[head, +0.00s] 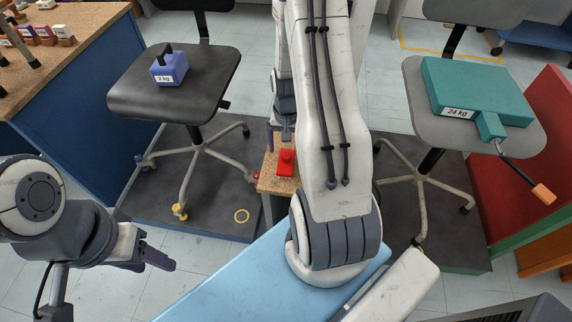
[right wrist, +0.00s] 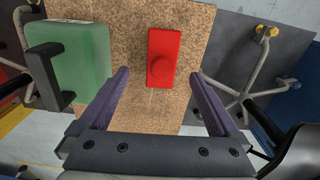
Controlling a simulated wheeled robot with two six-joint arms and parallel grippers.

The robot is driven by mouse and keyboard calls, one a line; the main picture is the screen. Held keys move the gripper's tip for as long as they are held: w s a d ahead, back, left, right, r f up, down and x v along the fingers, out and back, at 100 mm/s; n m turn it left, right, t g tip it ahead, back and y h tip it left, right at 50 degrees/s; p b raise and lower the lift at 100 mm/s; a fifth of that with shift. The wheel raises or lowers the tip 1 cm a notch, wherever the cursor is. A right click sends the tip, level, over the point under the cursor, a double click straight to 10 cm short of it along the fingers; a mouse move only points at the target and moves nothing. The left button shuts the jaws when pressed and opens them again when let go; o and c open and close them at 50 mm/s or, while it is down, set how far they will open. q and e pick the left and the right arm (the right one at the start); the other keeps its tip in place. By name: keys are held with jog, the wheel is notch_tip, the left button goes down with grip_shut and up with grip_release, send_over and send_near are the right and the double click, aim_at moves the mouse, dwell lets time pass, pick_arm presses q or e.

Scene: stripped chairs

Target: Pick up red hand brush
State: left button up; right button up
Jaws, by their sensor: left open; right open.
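The red hand brush (head: 286,163) shows as a small red block with a round knob, on a small cork-coloured table (head: 270,180) in the middle of the head view. In the right wrist view the brush (right wrist: 162,45) lies flat on the speckled tabletop (right wrist: 190,110), lengthwise. My right gripper (right wrist: 160,74) is open and empty, its purple fingers either side of the brush's near end; I cannot tell how far above it they are. My right arm hides part of the table in the head view. My left gripper (head: 152,258) is open, low at the left, away from the brush.
A green block with a dark handle (right wrist: 82,62) stands left of the brush in the right wrist view. A blue 2 kg weight (head: 170,70) sits on the left chair (head: 130,103); a teal 24 kg block (head: 475,85) lies on the right chair (head: 425,125).

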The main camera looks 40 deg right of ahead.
aim_at(286, 155)
jog(key=f+b, duration=0.1)
jog(key=f, duration=0.4)
jog(key=shift+w+f, duration=0.15)
jog(key=shift+w, duration=0.05)
jog(key=c, duration=1.5)
